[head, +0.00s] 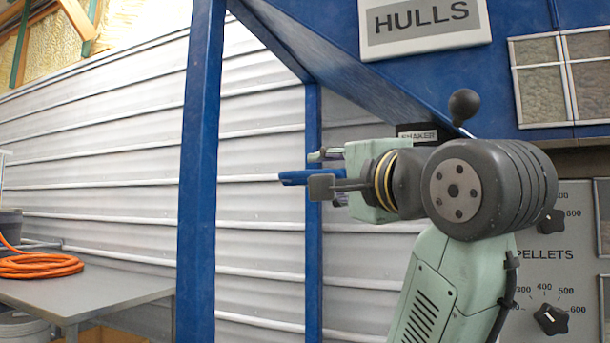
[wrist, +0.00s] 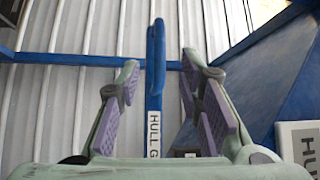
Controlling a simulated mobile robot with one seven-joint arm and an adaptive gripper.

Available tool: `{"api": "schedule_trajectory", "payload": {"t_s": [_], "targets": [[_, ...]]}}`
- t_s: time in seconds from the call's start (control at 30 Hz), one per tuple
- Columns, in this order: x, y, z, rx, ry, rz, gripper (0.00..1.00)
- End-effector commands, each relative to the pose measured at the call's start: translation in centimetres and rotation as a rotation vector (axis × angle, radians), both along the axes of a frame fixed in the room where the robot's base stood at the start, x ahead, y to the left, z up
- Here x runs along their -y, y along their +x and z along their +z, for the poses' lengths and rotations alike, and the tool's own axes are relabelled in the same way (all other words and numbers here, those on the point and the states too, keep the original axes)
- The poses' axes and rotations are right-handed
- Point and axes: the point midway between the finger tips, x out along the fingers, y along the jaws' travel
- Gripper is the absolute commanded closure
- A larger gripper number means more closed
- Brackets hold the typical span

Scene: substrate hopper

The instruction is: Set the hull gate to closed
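The hull gate handle is a blue lever (wrist: 155,60) with a white label reading "HULL G", partly cut off by my gripper body. In the wrist view it stands between the two fingers of my gripper (wrist: 160,75), which are open on either side with gaps visible. In the head view the blue handle (head: 298,177) sticks out to the left past my gripper (head: 322,178), which points left. The rest of the lever and the gate are hidden behind my arm.
A "HULLS" sign (head: 422,22) is on the blue hopper above. A black ball knob (head: 465,104) and a "SHAKER" label (head: 418,134) are close above my wrist. A blue post (head: 200,170) stands to the left. A grey panel (head: 560,265) with dials is at right.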

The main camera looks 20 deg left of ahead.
Motion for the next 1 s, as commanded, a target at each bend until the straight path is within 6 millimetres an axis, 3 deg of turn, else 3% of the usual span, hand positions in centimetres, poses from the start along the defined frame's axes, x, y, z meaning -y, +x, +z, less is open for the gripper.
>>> {"api": "schedule_trajectory", "payload": {"t_s": [0.43,0.87,1.0], "targets": [[-5.4,5.6,1.1,0.001,-0.002,0.001,0.67],[-6.2,6.4,1.2,0.003,-0.002,0.0,0.67],[-6.2,6.4,1.2,0.003,-0.002,0.0,0.76]]}}
